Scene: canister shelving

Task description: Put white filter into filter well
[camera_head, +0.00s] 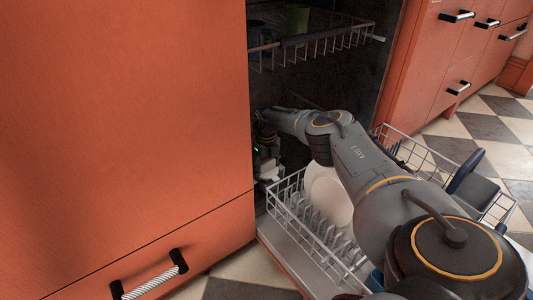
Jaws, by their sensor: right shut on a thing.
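My right arm crosses the view from the lower right and reaches into an open dishwasher. My right gripper (267,160) is at its left inner side, low down, partly dark and small in view. It is shut on a small pale thing, which looks like the white filter (270,174), just below the gripper. The filter well is not visible; the dishwasher floor is hidden by the rack, my arm and shadow. My left gripper is not in view.
The lower rack (283,190) is pulled out over the open door (290,256), with white plates (328,196) standing in it and a dark pan (473,184) at its right. An upper rack (312,45) hangs above my arm. An orange cabinet (120,110) closes off the left.

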